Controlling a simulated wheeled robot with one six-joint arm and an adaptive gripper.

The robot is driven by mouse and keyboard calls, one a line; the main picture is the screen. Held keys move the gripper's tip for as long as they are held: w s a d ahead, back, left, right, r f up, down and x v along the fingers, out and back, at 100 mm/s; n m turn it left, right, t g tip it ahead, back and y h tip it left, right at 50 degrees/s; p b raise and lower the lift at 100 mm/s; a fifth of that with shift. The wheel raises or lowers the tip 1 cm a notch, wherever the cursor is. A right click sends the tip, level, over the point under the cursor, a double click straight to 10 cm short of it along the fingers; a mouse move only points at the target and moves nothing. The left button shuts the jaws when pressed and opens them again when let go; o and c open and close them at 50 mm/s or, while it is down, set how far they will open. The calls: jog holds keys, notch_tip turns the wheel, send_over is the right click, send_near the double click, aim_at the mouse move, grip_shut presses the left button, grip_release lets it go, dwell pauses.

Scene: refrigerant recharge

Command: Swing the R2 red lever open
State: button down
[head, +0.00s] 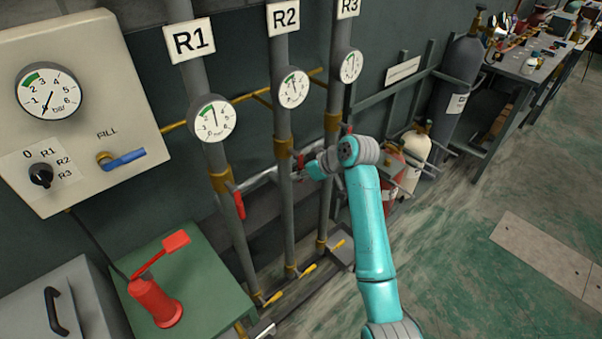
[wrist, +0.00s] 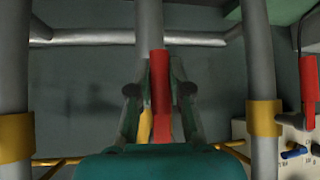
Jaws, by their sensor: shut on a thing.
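The R2 pipe (head: 281,122) stands in the middle of three grey pipes, under its R2 sign (head: 284,17). My gripper (head: 303,166) is at this pipe, below its brass fitting (head: 283,147). In the wrist view the red R2 lever (wrist: 159,75) lies lengthwise between the two fingers of my gripper (wrist: 160,92), which are shut on it. The lever runs along the grey pipe behind it. In the head view my gripper and wrist hide most of this lever.
The R1 pipe has its own red lever (head: 240,204), left of my gripper; it also shows in the wrist view (wrist: 307,80). A red hand pump (head: 155,303) stands on a green box (head: 215,275). A gauge panel (head: 75,100) is at left. Open floor (head: 480,290) lies at right.

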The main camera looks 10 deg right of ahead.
jog(key=c, duration=1.1)
grip_release()
jog(key=v, duration=1.2)
jog(key=shift+f, duration=0.15)
